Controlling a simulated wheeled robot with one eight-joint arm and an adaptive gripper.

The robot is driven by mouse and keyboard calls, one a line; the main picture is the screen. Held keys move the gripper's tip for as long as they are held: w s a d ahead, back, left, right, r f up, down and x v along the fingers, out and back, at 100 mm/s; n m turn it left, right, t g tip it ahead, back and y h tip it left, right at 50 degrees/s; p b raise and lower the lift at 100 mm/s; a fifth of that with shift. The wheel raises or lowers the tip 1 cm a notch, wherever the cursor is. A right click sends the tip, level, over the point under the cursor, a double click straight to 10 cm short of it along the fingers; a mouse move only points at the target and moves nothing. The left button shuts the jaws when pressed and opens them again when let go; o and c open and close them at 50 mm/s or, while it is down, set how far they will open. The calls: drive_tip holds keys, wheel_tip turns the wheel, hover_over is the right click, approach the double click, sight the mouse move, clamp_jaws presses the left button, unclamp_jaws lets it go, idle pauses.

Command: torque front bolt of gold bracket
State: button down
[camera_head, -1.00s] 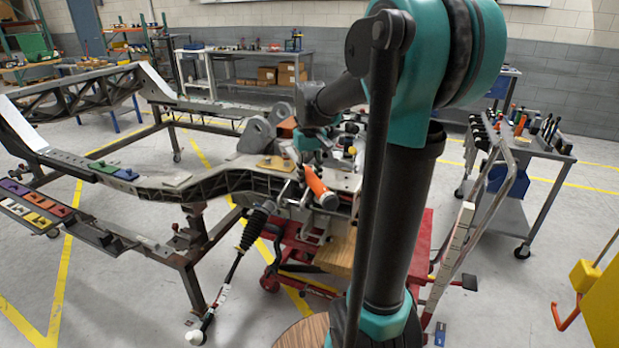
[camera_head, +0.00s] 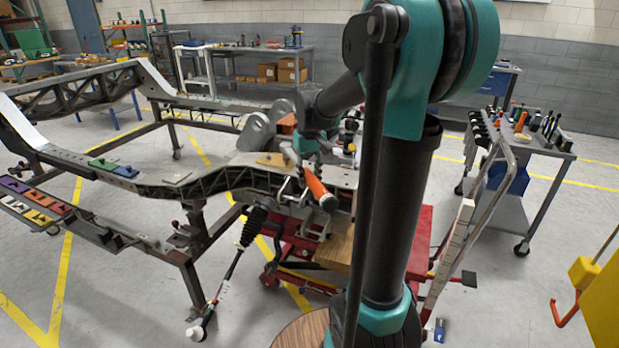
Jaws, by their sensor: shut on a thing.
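The gold bracket (camera_head: 272,160) lies flat on top of the chassis rail (camera_head: 212,180), left of my gripper. My gripper (camera_head: 312,170) is at the end of my teal and dark grey arm, over the rail and right of the bracket. It is shut on an orange-handled tool (camera_head: 318,188), which slants down to the right. The tool's working end is hidden or too small to make out. I cannot tell whether it touches a bolt. The bracket's front bolt cannot be made out.
Coloured brackets lie on a side rack (camera_head: 40,205) at the left. A red cart (camera_head: 405,240) stands under the rail behind my arm. A tool cart (camera_head: 520,160) stands at the right, and a yellow part with a hook (camera_head: 585,275) is near the right edge. The floor at front left is clear.

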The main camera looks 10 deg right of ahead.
drive_tip(key=shift+f, duration=0.3)
drive_tip(key=shift+a, duration=0.15)
drive_tip(key=shift+s+a+m, duration=0.1)
drive_tip(key=shift+a+m, duration=0.3)
drive_tip(key=shift+a, duration=0.2)
drive_tip(key=shift+a, duration=0.45)
idle(0.4)
drive_tip(key=shift+a+m, duration=0.35)
drive_tip(key=shift+m, duration=0.05)
drive_tip(key=shift+a, duration=0.4)
drive_tip(key=shift+a+m, duration=0.3)
drive_tip(key=shift+a, duration=0.05)
drive_tip(key=shift+a, duration=0.35)
idle(0.5)
